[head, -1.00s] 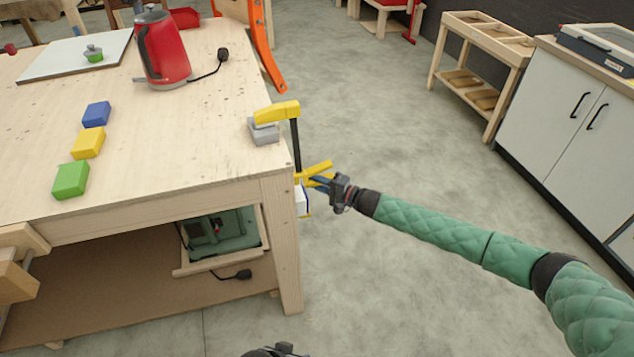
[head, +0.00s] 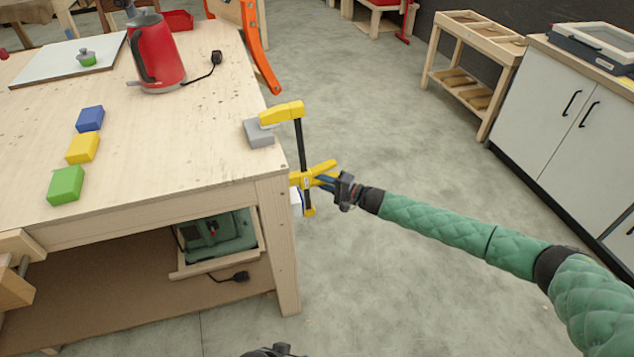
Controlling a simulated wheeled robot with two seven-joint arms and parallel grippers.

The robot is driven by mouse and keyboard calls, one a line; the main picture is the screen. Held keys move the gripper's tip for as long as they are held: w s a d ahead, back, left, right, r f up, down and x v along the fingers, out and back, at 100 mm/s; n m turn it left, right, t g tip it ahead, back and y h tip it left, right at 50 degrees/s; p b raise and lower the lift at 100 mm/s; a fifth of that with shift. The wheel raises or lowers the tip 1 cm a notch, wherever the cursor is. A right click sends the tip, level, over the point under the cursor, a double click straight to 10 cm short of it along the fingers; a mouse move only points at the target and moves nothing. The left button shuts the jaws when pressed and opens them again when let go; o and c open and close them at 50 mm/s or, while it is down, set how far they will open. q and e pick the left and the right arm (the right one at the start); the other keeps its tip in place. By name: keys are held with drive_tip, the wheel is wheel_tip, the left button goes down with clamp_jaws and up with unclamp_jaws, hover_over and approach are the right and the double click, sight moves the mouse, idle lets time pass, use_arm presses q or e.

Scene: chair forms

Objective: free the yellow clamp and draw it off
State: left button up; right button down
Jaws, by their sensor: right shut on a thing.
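The yellow clamp (head: 281,114) has a yellow upper arm, a dark upright bar and a yellow lower part with a lever. It stands just outside the right edge of the wooden table (head: 215,160). Its upper arm reaches in over the right part of a grey block (head: 259,133) near that edge; I cannot tell whether they touch. My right gripper (head: 328,183) is shut on the clamp's yellow lower part, beside the table corner. A dark part at the bottom edge looks like my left gripper (head: 275,351); its fingers are out of the picture.
Blue, yellow and green blocks (head: 66,186), a red kettle (head: 160,55) and a white board (head: 60,62) are on the table. Under it is a drawer with a green case (head: 220,238). The floor right of the table is clear up to a cabinet (head: 560,120).

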drive_tip(key=w+d, duration=0.3)
drive_tip(key=d, duration=0.7)
drive_tip(key=shift+w+d, duration=0.2)
idle(1.0)
drive_tip(key=shift+r, duration=0.15)
